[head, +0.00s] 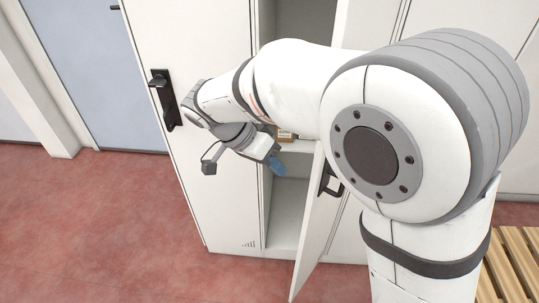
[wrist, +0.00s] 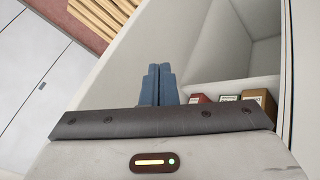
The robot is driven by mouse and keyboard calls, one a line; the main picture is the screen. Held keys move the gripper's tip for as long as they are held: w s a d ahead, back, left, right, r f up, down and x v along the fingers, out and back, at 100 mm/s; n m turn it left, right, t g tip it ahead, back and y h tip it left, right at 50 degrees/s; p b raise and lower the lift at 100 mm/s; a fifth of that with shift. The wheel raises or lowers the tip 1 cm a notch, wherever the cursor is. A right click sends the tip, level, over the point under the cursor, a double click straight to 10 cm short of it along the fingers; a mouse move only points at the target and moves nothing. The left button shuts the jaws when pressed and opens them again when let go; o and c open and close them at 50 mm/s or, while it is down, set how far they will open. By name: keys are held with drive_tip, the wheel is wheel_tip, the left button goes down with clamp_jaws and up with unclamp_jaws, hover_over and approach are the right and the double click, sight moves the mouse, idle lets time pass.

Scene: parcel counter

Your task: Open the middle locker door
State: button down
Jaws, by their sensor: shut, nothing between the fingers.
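The middle locker door (head: 312,232) stands well open, swung out toward me, with its dark handle (head: 331,181) on the outer face. My gripper (head: 277,168) is shut and empty, in front of the open compartment on the inner side of the door. In the wrist view its blue fingertips (wrist: 157,72) are together in front of the door's pale inner face (wrist: 185,42). I cannot tell whether they touch it. My arm hides the upper part of the door in the head view.
The compartment (head: 288,205) has a shelf with several small boxes, one of them brown (wrist: 258,101). The left locker door (head: 200,190) is shut, with a black handle (head: 163,95). A slatted wooden bench (head: 510,275) stands at the right. Red floor (head: 110,235) is clear at the left.

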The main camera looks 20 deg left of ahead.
drive_tip(key=d+f, duration=0.3)
drive_tip(key=d, duration=0.3)
drive_tip(key=shift+s, duration=0.25)
drive_tip(key=shift+s+d, duration=0.1)
